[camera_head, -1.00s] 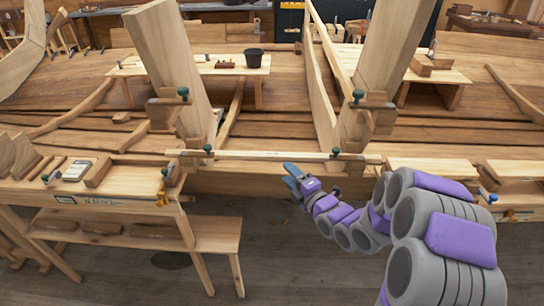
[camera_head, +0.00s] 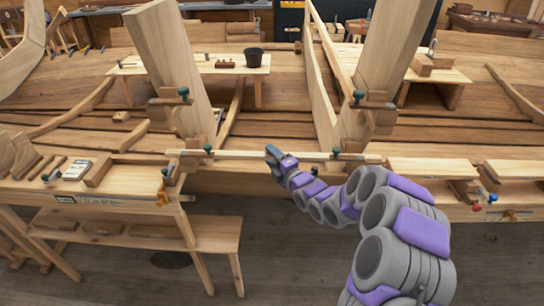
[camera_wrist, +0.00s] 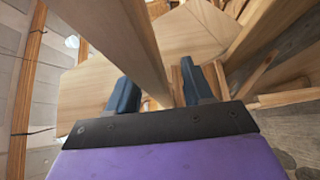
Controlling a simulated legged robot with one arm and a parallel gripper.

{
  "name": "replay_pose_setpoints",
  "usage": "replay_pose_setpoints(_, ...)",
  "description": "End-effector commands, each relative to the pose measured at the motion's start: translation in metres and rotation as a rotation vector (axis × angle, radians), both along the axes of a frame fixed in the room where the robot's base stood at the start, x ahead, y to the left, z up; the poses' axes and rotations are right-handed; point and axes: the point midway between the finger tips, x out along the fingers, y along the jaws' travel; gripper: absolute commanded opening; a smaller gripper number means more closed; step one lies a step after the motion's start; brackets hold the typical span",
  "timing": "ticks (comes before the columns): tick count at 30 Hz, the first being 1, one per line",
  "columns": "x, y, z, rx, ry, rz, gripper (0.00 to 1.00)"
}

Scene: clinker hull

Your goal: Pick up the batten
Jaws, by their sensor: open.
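The batten (camera_head: 238,154) is a long, thin, pale wooden strip lying level across the front edge of the hull, between the two upright timbers. Small clamps with dark green knobs stand on it at the left (camera_head: 208,150) and right (camera_head: 336,153). My gripper (camera_head: 273,153) is open at the batten's middle, coming from the front. In the wrist view, a pale wooden bar, seemingly the batten (camera_wrist: 125,40), runs down between the two dark fingers of my gripper (camera_wrist: 155,75). I cannot tell whether either finger touches it.
A workbench with tools (camera_head: 122,185) stands at the left. Thick upright timbers, left (camera_head: 172,60) and right (camera_head: 395,50), rise behind the batten. A dark bucket (camera_head: 253,57) sits on a plank bench farther back. The floor in front (camera_head: 290,260) is clear.

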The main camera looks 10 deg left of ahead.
Motion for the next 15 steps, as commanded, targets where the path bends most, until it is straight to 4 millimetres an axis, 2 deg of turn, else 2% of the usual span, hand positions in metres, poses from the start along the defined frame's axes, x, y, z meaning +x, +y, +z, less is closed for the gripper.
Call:
replay_pose_setpoints(10, 0.0042, 0.0027, 0.0011, 0.002, -0.001, -0.001, 0.51)
replay_pose_setpoints(15, 0.0042, 0.0027, 0.0011, 0.001, -0.001, -0.001, 0.36)
